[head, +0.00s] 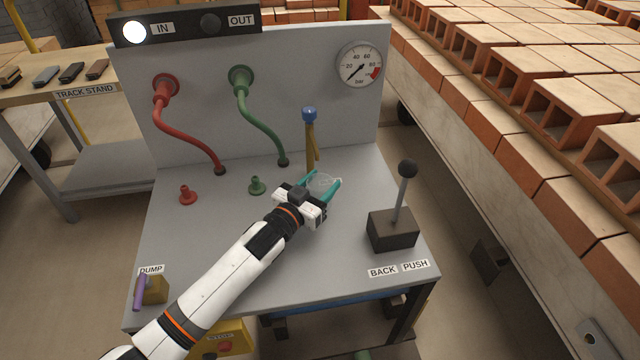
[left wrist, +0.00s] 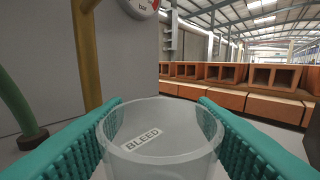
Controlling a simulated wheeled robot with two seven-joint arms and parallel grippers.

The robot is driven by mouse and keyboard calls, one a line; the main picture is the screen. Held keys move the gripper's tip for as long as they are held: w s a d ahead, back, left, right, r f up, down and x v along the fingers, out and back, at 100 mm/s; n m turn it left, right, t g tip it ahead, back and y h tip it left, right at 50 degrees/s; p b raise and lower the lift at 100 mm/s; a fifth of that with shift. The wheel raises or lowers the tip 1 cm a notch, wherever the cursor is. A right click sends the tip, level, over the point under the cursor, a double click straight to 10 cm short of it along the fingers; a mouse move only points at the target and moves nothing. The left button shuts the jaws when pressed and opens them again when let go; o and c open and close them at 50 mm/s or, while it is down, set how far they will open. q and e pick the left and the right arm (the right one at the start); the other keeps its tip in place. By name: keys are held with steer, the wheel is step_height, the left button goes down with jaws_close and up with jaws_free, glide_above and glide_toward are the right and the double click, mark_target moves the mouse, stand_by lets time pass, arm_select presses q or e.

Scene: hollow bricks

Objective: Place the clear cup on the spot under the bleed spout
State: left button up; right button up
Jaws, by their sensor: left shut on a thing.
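The clear cup (head: 323,184) is at my left gripper (head: 320,186), close in front of the brass bleed spout pipe (head: 312,146) with the blue knob (head: 309,113). In the left wrist view the cup (left wrist: 160,145) is upright between the two teal fingers, which are shut on its sides. A BLEED label (left wrist: 142,139) shows through the clear cup. The pipe (left wrist: 86,55) stands behind the cup, to its left in that view. Whether the cup's base touches the bench top (head: 215,235) is hard to tell. My right gripper is not in view.
A black lever (head: 404,195) on a dark block stands right of the cup. A purple dump handle (head: 140,292) is at the front left. Hollow bricks (head: 540,95) fill the right side.

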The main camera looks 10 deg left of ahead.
arm_select(q)
steer(key=o, duration=0.5)
steer(key=shift+f, duration=0.15)
steer(key=o, duration=0.5)
steer(key=shift+c, duration=0.2)
steer(key=shift+s, duration=0.15)
steer(key=v, duration=1.1)
steer(key=shift+s+a, duration=0.2)
steer(key=shift+s, duration=0.15)
